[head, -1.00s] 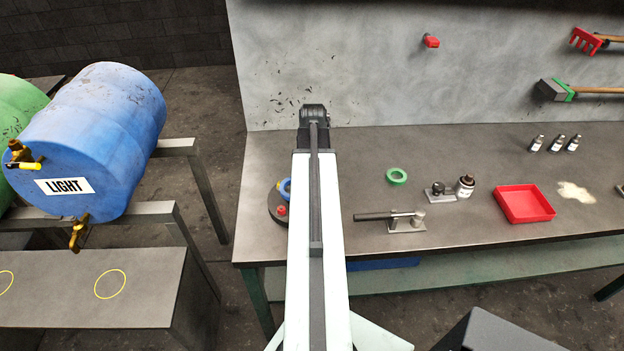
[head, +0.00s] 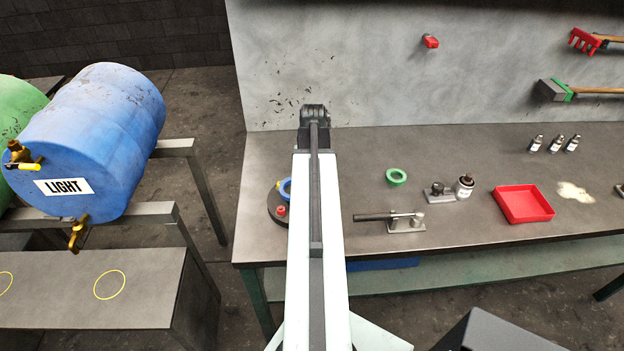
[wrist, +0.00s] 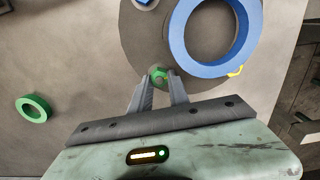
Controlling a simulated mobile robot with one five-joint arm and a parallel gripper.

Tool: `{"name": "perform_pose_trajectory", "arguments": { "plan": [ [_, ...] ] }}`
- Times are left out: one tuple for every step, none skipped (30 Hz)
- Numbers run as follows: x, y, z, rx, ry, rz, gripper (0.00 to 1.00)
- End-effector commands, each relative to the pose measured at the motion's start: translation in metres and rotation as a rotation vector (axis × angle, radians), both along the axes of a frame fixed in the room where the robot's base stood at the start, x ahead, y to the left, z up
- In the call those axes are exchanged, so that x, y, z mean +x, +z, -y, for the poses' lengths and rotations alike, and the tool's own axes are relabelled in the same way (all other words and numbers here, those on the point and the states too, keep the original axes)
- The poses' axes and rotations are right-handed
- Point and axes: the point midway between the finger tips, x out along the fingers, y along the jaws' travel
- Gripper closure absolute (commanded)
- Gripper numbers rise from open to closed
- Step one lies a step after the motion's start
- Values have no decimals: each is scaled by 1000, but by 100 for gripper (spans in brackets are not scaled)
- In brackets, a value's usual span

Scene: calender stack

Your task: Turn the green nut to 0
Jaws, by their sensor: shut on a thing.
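The green nut (wrist: 160,74) shows in the wrist view at the near edge of a dark round plate (wrist: 140,45). My gripper (wrist: 160,86) has its two fingers on either side of the nut and is shut on it. A large blue ring (wrist: 179,50) lies on the plate just beyond and to the right of the nut, with a small yellow mark (wrist: 236,72) at its rim. No scale or 0 mark can be read. In the head view my arm hides the nut and the gripper; part of the plate (head: 274,207) shows left of the arm.
A green ring (wrist: 33,108) lies on the bench apart from the plate. A red piece (head: 281,211) is on the plate. A wall stands behind the bench.

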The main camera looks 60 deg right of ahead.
Motion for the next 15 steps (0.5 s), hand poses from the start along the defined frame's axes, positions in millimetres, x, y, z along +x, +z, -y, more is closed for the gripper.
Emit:
{"name": "perform_pose_trajectory", "arguments": {
  "plan": [
    [-1, 0, 2, -4, -17, 0, 100],
    [-1, 0, 2, -4, -26, 0, 100],
    [-1, 0, 2, -4, -36, 0, 100],
    [-1, 0, 2, -5, -43, -1, 100],
    [-1, 0, 2, -6, -49, -1, 100],
    [-1, 0, 2, -6, -55, -1, 100],
    [-1, 0, 2, -6, -59, -1, 100],
    [-1, 0, 2, -6, -62, -1, 100],
    [-1, 0, 2, -6, -65, -1, 100],
    [-1, 0, 3, -6, -67, -1, 100],
    [-1, 0, 3, -6, -68, -1, 100],
    [-1, 0, 3, -6, -69, 0, 100],
    [-1, 0, 3, -6, -69, 0, 100],
    [-1, 0, 3, -6, -69, 0, 100],
    [-1, 0, 3, -7, -69, -1, 100]
  ]
}}
